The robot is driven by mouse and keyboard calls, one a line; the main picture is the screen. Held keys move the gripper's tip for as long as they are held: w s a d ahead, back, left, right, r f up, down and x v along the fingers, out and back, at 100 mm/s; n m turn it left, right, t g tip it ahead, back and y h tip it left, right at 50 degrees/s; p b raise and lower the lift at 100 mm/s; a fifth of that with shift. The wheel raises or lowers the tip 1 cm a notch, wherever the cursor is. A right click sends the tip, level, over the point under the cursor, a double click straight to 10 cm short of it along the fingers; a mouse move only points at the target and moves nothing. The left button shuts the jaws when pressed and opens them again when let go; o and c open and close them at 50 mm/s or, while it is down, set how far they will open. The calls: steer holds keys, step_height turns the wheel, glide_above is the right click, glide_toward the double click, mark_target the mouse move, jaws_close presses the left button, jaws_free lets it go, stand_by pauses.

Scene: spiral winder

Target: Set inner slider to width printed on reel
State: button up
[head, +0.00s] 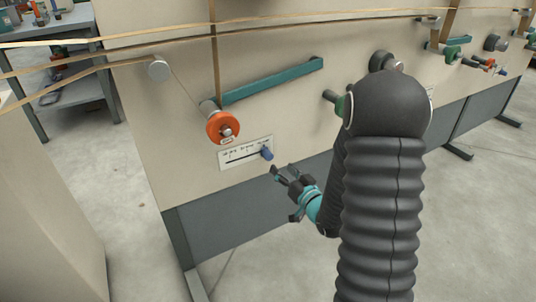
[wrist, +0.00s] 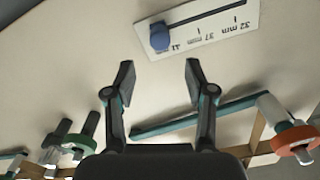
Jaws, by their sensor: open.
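The slider's blue knob (head: 267,153) sits at the right end of the dark slot in a white scale plate (head: 234,158) on the machine's face. In the wrist view the plate (wrist: 222,31) appears upside down, with 32 mm and 37 mm readable. The knob (wrist: 160,38) is beside a third, partly hidden mark. An orange reel (head: 222,127) is above the plate; its small label is too small to read. My gripper (head: 283,170) is open and empty, just below and right of the knob. In the wrist view the knob lies beyond the fingertips (wrist: 159,62), apart from them.
A teal bar (head: 270,82) runs right from the reel. A green spool (head: 341,106) and dark knobs are right of it, partly behind my arm. Tan strips cross above. A grey workbench (head: 62,45) is at back left. The floor at lower middle is clear.

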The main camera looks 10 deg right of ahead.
mark_target(271, 157)
steer(key=x, duration=0.9)
steer(key=shift+w+a+p, duration=0.1)
steer(key=shift+w+p, duration=0.25)
jaws_close()
steer(key=shift+f, duration=0.1)
